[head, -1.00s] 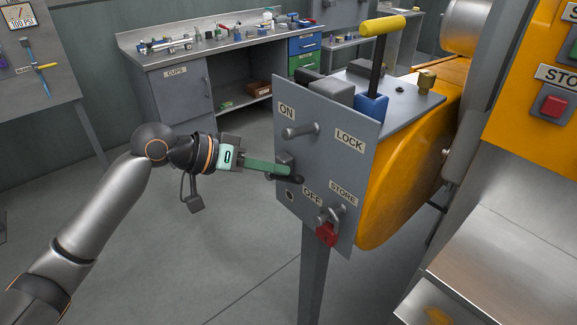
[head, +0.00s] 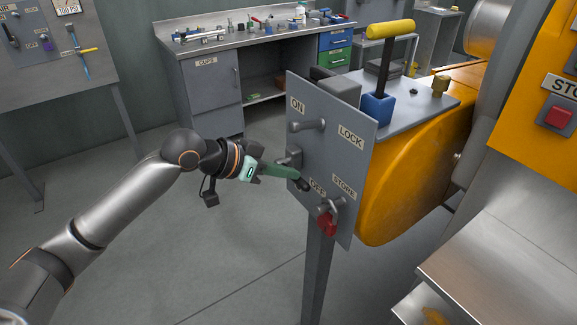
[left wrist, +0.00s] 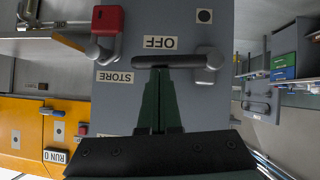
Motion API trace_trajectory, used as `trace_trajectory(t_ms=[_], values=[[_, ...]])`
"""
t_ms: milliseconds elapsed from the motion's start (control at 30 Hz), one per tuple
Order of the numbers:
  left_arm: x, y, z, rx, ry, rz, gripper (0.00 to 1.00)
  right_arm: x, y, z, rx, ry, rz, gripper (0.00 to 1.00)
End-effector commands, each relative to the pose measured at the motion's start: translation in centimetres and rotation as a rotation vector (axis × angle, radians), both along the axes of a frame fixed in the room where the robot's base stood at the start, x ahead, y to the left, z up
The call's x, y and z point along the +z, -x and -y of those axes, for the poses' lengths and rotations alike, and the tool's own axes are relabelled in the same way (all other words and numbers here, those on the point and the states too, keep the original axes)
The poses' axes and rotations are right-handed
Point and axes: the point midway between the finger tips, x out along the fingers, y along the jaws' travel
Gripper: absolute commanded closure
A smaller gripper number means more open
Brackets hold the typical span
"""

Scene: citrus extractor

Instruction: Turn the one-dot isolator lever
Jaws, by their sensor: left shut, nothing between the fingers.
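The grey isolator lever (head: 293,158) is on the lower left of the upright grey panel (head: 330,160), above the "OFF" label. In the left wrist view, the lever (left wrist: 208,62) has its pivot at right and its dark handle pointing left. A square plate with a single dark dot (left wrist: 204,16) is beside it. My left gripper (head: 299,176) has its green fingers closed together. In the left wrist view, the fingertips (left wrist: 158,74) are at the handle's side, apparently touching it, with nothing between them. My right gripper is not in view.
A yellow-topped handle (head: 390,29) rises from the box behind the panel. A workbench (head: 250,40) stands behind; the floor at left is clear.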

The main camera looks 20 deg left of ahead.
Motion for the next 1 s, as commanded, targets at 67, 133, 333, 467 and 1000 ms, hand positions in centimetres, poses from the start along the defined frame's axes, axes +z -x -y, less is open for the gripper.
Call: trace_trajectory(t_ms=[67,133,333,467,1000], values=[[-0.2,0.0,-0.1,-0.001,-0.021,0.012,1.0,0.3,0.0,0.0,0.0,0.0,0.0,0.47],[-0.3,0.0,-0.1,-0.001,-0.032,0.021,1.0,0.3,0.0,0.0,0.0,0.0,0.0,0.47],[-0.4,-0.1,-0.1,0.0,-0.047,0.033,1.0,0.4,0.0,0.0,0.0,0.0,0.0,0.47],[-0.5,-0.1,-0.1,-0.001,-0.048,0.034,1.0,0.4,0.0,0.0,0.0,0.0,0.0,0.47],[1.0,1.8,-1.8,0.001,-0.052,0.035,1.0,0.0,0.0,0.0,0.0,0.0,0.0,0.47]])
